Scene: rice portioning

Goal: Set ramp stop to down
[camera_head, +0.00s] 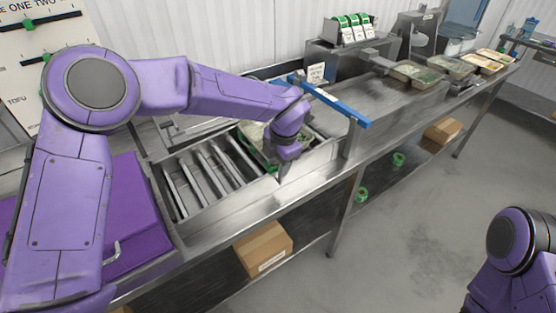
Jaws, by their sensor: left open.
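A blue bar (345,108) lies across the steel line, held above its surface; it looks like the ramp stop, though I cannot confirm this. My left arm reaches across from the left, and my left gripper (283,172) points down at the front edge of the line, left of and nearer than the blue bar. It is apart from the bar. The fingertips are small and partly hidden by the wrist. A green-rimmed tray (252,145) with pale contents sits behind the gripper, partly covered by it. Only a link of my right arm shows at bottom right; its gripper is outside the picture.
A slatted roller section (205,182) lies left of the gripper. Several filled trays (415,75) stand farther along the line at the right. A small sign (316,73) stands behind the bar. A cardboard box (263,248) lies below.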

